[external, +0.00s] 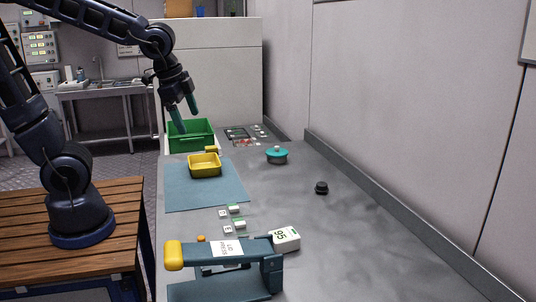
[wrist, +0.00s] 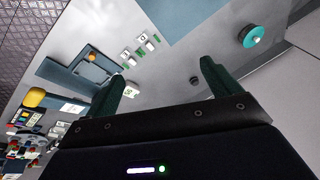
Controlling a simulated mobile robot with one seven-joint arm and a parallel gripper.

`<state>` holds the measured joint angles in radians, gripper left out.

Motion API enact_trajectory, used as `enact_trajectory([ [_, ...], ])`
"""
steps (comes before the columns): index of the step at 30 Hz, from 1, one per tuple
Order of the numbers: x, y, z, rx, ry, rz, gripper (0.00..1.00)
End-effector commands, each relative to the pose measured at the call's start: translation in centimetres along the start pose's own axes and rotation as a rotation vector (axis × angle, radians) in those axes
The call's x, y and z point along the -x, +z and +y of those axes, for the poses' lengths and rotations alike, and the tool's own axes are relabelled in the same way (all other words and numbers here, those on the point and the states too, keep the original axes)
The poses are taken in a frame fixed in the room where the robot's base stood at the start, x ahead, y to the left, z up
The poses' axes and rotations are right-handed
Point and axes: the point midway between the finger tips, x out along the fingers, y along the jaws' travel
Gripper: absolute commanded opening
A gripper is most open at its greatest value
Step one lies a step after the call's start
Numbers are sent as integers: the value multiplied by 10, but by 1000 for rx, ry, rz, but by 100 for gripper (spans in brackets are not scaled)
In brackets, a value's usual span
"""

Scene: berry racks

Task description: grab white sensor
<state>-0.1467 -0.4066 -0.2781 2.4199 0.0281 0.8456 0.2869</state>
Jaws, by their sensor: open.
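Candidates for the white sensor are a white box marked 95 (external: 286,239) beside the blue press and several small white-and-green blocks (external: 238,223) on the grey bench. I cannot tell which is meant. In the wrist view the white box (wrist: 131,90) shows by the left finger, partly hidden, and the small blocks (wrist: 142,49) lie above it.
The blue press (external: 270,272) with a yellow knob stands at the near end. A yellow tray (external: 205,170) sits on a blue mat (external: 190,198), with the green crate (external: 191,144) behind. A teal lid (external: 277,156) and black knob (external: 321,188) lie right. The bench's right side is mostly clear.

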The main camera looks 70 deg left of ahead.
Motion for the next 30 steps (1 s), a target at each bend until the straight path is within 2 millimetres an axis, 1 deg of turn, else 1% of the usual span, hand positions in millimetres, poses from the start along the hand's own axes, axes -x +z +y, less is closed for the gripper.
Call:
enact_trajectory([
  [1,-10,-10,2,-37,7,-14,89],
  [3,-21,-23,5,-95,16,-27,89],
  [9,-56,-59,17,-261,57,-50,89],
  [14,-85,-85,30,-387,105,-53,89],
  [21,-127,-121,54,-566,199,-31,89],
  [30,-170,-163,88,-764,333,54,89],
])
